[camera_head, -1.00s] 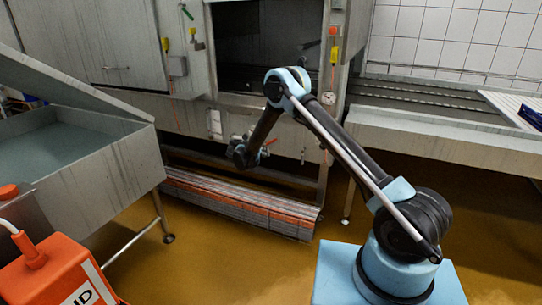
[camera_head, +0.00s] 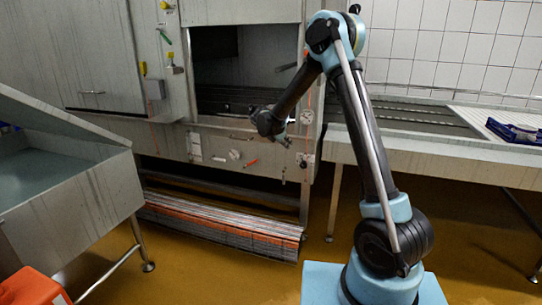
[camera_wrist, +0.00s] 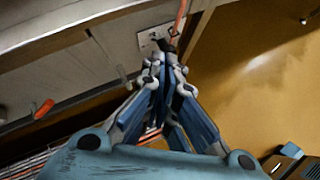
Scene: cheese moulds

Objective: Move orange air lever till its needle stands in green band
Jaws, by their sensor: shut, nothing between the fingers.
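A short orange-red lever (camera_head: 250,163) sticks out from the lower front panel of the steel machine. In the head view my gripper (camera_head: 286,141) is to the right of the lever, near the machine front.
The machine's dark opening (camera_head: 225,70) is above the panel. A stack of slats (camera_head: 220,222) lies below. A steel basin (camera_head: 60,165) stands at left and a conveyor table (camera_head: 430,135) at right. An orange cord (camera_head: 308,90) runs down the machine's right post.

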